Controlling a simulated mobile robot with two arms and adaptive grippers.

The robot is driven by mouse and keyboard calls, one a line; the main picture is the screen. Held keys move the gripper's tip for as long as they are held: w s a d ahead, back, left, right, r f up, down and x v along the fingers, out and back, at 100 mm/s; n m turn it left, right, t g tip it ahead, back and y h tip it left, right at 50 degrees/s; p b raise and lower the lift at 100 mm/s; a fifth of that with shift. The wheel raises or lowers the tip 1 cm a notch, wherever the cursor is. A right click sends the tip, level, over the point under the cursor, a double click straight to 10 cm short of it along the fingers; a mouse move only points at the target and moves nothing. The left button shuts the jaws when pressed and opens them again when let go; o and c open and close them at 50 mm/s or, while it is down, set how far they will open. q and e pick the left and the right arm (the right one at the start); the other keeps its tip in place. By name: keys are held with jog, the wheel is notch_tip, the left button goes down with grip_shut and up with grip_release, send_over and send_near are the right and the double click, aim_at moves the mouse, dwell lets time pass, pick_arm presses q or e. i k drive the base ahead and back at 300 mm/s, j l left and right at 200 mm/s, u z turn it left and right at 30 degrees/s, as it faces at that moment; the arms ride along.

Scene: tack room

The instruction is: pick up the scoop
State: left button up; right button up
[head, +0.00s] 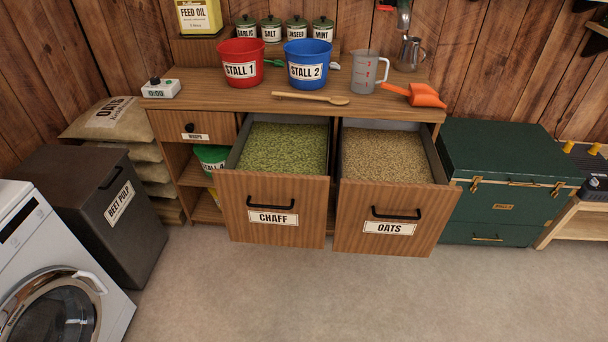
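An orange scoop (424,96) lies on the wooden counter (195,95) near its right end. Its handle points left toward the clear measuring jug (368,72), and its wide mouth faces right. A small green scoop or handle (273,63) shows partly between the two buckets; the rest of it is hidden. Neither of my grippers shows in the head view.
Open drawers of chaff (284,147) and oats (385,158) jut out below the counter. A red bucket (240,68), a blue bucket (307,70) and a wooden spoon (312,98) are on top. A green trunk (500,165) stands right. The front floor is clear.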

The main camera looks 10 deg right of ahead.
aim_at(417, 94)
jog(key=l+u, duration=0.3)
jog(key=l, duration=1.25)
